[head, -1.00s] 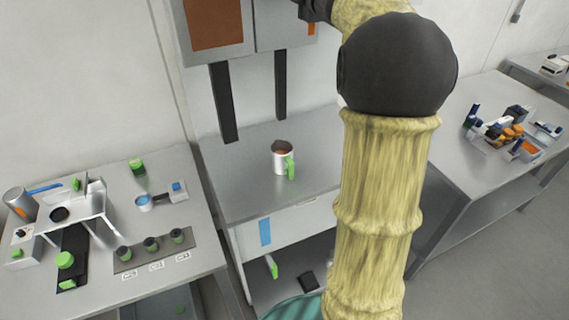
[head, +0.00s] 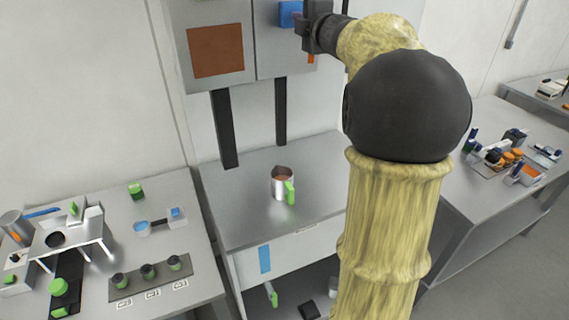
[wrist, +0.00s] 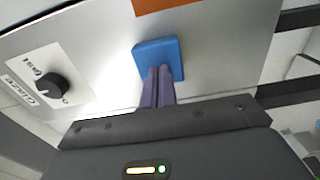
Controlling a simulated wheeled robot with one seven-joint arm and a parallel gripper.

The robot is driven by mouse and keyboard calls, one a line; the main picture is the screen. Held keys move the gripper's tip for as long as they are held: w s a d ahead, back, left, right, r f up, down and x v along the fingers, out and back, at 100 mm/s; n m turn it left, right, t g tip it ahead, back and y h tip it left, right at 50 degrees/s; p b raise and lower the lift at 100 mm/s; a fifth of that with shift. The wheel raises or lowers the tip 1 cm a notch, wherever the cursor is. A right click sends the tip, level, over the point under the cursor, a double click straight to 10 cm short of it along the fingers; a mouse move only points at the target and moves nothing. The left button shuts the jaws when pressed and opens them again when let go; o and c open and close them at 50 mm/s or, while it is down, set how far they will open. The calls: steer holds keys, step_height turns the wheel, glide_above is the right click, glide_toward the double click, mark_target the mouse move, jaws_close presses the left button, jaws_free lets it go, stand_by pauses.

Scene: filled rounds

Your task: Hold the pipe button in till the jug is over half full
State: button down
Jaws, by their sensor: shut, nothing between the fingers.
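A jug (head: 280,187), a pale mug shape with a green handle, stands upright on the metal bench below a wall cabinet. Its inside looks brown, and I cannot tell its level. A blue block (wrist: 150,54), which looks like the button, is on the cabinet's face; it also shows in the head view (head: 291,14). My gripper (wrist: 158,72) is shut and empty, with its purple fingertips up against the blue block. I cannot tell how far the block is pressed in. No pipe outlet or stream is visible.
The cabinet (head: 186,58) has a brown panel and two dark posts below. A left bench (head: 108,196) holds green-topped items. A right bench (head: 481,196) holds assorted small parts. The bench around the jug is clear.

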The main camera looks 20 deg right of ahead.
steer(key=s, duration=0.5)
steer(key=shift+s+d+b, duration=0.1)
steer(key=shift+s+b, duration=0.05)
steer(key=shift+b, duration=0.25)
stand_by(0.3)
steer(key=s+a+f+m+g+h+b, duration=0.15)
steer(key=f+m, duration=0.25)
steer(key=f, duration=0.4)
steer(key=s+a+f+m+g, duration=0.2)
steer(key=a+f+m+g, duration=0.15)
steer(key=f, duration=0.35)
steer(key=s+a+f+m+g+h, duration=0.15)
steer(key=f+m, duration=0.25)
steer(key=f, duration=0.4)
steer(key=s+a+f+m+g+y, duration=0.1)
steer(key=s+a+f+m+g, duration=0.2)
steer(key=s+f, duration=0.7)
steer(key=s+a+f+m+g+y+b, duration=0.1)
steer(key=s+a+f+m+g, duration=0.3)
steer(key=s+a+f+g, duration=0.2)
steer(key=s+a+f, duration=0.2)
steer(key=s+f, duration=0.2)
steer(key=shift+s+a, duration=0.15)
steer(key=shift+s, duration=0.1)
